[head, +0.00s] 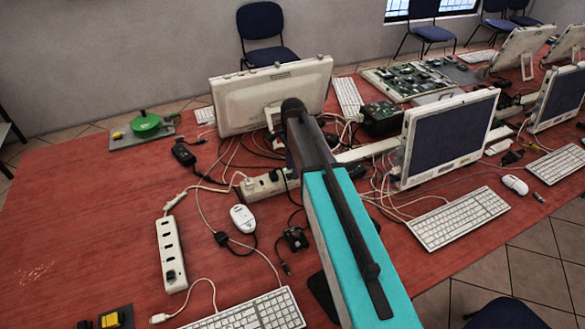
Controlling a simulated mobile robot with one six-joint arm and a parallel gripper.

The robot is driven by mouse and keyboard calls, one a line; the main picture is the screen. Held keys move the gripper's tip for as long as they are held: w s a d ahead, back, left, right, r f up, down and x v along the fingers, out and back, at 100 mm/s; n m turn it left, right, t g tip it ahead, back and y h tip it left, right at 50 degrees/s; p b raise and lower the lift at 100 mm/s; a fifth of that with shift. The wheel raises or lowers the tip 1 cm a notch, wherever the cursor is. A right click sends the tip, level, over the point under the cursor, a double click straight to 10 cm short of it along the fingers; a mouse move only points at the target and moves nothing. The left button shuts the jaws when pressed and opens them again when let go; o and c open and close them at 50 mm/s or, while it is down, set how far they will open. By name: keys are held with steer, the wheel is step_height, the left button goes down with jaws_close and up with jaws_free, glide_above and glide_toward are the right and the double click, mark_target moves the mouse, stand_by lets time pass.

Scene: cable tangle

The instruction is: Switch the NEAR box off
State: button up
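A white power strip (171,249) with a row of sockets lies lengthwise on the red table at the left, nearer to me. A small dark spot, possibly a switch, shows at its near end; its position is too small to tell. A second, beige power strip (262,187) lies farther back, partly hidden by my arm. No label reading NEAR is legible, so I cannot confirm which is the named box. My teal and black arm reaches forward across the middle, right of both strips. My gripper does not show; the arm may hide it.
White cables, a white mouse (243,218) and a keyboard (249,313) lie around the white strip. Monitors stand behind and right. The left table is mostly clear.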

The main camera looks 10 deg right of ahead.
steer(key=shift+f, duration=0.4)
steer(key=shift+c, duration=0.2)
